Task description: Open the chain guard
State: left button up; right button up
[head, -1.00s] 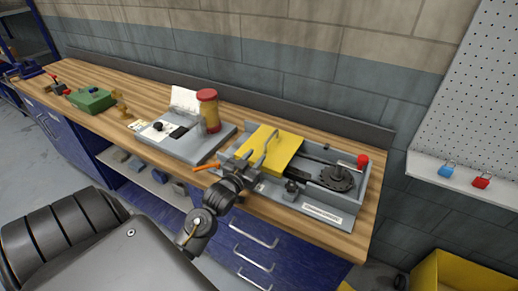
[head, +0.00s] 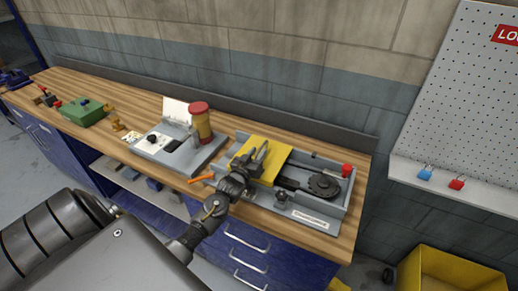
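The chain guard (head: 273,154) is a yellow plate lying over the left part of a grey open-topped housing (head: 310,221) on the bench. To its right, a dark sprocket (head: 324,185) is exposed. My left gripper (head: 255,156) is over the left part of the guard. Its two fingers look apart, with a gap between them. The gripper hides part of the guard, and I cannot tell whether it touches it. My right gripper is out of view.
A red knob (head: 347,170) stands at the housing's right end. Left of the guard are an orange lever (head: 201,179), a grey panel (head: 156,155) and a red-and-yellow cylinder (head: 201,123). A green box (head: 82,113) is further left. A yellow bin (head: 450,275) stands lower right.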

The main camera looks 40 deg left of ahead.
pick_arm(q)
jog(key=shift+w+a, duration=0.1)
jog(key=shift+w, duration=0.7)
jog(key=shift+c, duration=0.3)
grip_shut()
